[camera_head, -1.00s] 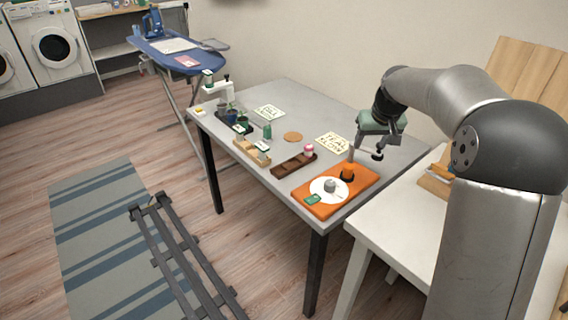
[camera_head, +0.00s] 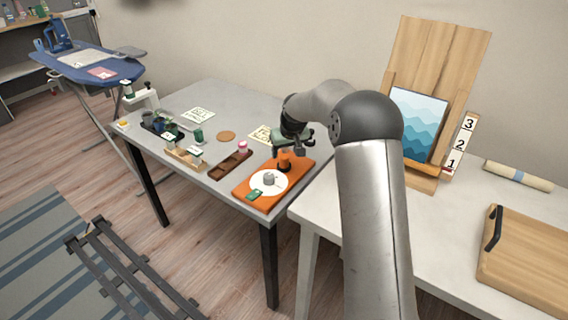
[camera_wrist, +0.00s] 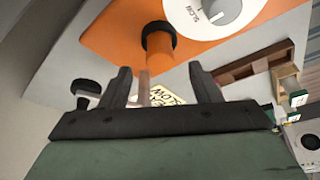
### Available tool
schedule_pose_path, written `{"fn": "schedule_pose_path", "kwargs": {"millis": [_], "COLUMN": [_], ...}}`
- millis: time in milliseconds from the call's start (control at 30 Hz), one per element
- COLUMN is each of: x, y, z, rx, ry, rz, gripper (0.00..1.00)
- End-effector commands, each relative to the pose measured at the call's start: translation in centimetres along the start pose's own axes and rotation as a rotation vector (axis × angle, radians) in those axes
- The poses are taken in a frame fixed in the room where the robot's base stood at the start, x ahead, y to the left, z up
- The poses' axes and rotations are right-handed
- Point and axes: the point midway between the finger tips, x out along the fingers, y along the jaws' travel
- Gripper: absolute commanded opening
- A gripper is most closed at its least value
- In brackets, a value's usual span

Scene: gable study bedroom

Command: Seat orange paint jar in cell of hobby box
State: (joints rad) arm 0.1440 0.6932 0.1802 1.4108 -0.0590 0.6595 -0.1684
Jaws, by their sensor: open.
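The orange paint jar (camera_head: 284,157) stands on the orange board (camera_head: 243,194), with a black ring around its lower part. It also shows in the wrist view (camera_wrist: 161,58), just beyond my fingertips and between their lines. My gripper (camera_head: 297,152) is open and empty, close to the jar at the board's far right; both dark fingers show in the wrist view (camera_wrist: 161,78). The hobby box appears to be the dark brown tray with cells (camera_head: 229,166), left of the board. A pink-and-white jar (camera_head: 242,148) sits at its far end.
A white dial disc (camera_head: 261,187) with a grey knob and a green tag lie on the board. A thin upright stick (camera_wrist: 144,88) and a black knob (camera_wrist: 88,88) show near my fingers. Wooden blocks (camera_head: 185,157) and a cork disc (camera_head: 226,136) are farther left.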

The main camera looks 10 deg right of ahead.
Motion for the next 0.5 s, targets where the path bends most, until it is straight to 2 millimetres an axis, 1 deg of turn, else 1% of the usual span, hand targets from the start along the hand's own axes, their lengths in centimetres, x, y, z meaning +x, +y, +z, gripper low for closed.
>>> {"fn": "schedule_pose_path", "kwargs": {"millis": [100, 200, 333, 500], "x": [2.0, 3.4, 4.2, 4.3], "y": [-0.1, 0.0, 0.0, 0.0], "z": [0.3, 0.3, 0.3, 0.3], "rx": [0.000, 0.001, 0.002, 0.001], "ry": [-0.005, -0.003, -0.001, -0.001], "rz": [-0.001, -0.001, 0.000, 0.000], "gripper": [0.57, 0.57, 0.57, 0.57]}}
